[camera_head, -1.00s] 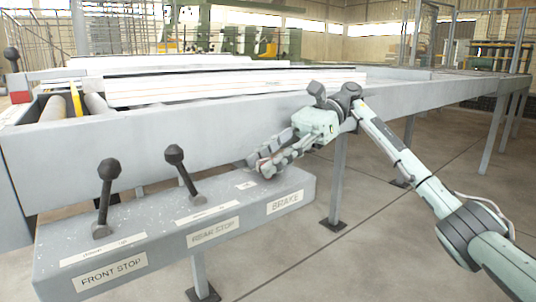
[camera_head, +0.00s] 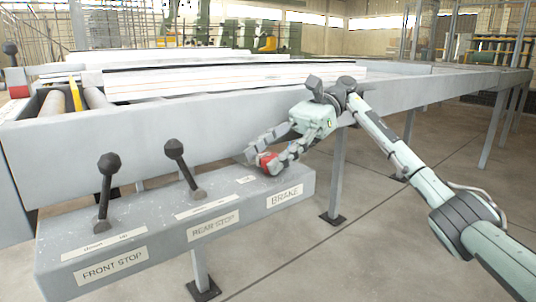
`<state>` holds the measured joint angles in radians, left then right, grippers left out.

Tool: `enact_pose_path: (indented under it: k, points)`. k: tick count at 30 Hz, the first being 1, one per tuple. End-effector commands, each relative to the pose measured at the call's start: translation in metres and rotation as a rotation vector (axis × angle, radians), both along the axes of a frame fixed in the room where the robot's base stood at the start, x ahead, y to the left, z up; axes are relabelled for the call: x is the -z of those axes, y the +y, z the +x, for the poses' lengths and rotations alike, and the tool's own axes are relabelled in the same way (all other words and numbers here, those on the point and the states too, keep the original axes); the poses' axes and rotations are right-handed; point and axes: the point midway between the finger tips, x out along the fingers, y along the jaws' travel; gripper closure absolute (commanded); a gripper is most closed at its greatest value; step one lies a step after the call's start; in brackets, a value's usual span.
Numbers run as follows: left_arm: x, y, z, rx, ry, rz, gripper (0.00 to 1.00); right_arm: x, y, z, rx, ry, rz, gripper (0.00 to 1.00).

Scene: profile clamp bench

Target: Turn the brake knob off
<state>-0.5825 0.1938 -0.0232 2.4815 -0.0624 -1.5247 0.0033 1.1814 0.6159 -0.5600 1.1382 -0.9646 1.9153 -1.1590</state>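The red brake knob (camera_head: 265,161) is at the right end of the grey control box, behind the BRAKE label (camera_head: 285,196). It is partly hidden by my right gripper (camera_head: 260,160). The gripper reaches down to it from the upper right, with one finger on each side and red showing between the fingertips. I cannot tell whether the fingers press on the knob. The knob's pointing direction and the small marks beside it are too small or covered to read. My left gripper is not in view.
The control box (camera_head: 150,245) also carries the front stop lever (camera_head: 106,185) and the rear stop lever (camera_head: 183,168), both left of the gripper. Behind it runs the grey bench beam (camera_head: 130,143) with white profiles (camera_head: 230,82) on top. Open floor lies to the right.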

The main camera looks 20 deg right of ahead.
Motion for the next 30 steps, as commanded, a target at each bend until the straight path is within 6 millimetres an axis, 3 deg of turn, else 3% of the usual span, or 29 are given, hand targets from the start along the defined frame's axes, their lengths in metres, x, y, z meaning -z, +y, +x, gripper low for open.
enact_pose_path:
  k: [8, 15, 30]
  points:
    - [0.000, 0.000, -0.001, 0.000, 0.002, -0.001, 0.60, -0.006, -0.009, 0.004, 0.003, -0.003, 0.001, 0.47]
    - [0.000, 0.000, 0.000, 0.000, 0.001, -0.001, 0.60, -0.023, -0.047, 0.018, 0.004, 0.000, -0.002, 0.47]
    - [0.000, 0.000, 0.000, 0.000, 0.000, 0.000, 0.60, -0.029, -0.066, 0.025, 0.001, -0.002, 0.001, 0.47]
